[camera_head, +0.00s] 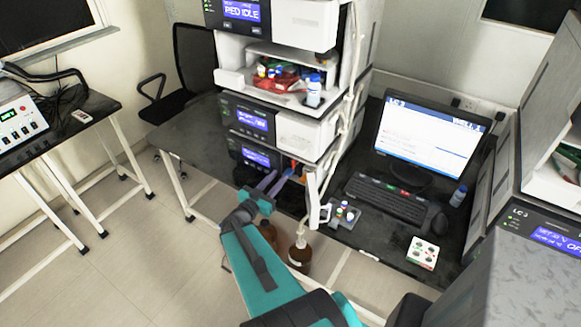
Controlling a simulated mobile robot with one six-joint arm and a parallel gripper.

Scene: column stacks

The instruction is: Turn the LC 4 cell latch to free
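My teal arm reaches up from the bottom middle to the lowest module (256,157) of the centre instrument stack. My gripper (273,182) is at that module's open lower front, where two bluish bars show, small and partly in shadow. I cannot tell whether it is open or shut, or whether it touches anything. A small orange-red part (297,168) shows just right of it; I cannot tell whether this is the cell latch. No LC 4 label is readable on this stack, and the latch's position cannot be made out.
A white bar-shaped part (315,200) hangs at the stack's right front, near a small vial rack (344,216). Brown bottles (300,256) stand below. A monitor (426,140), keyboard (388,200) and another stack labelled LC 3 (545,225) are to the right.

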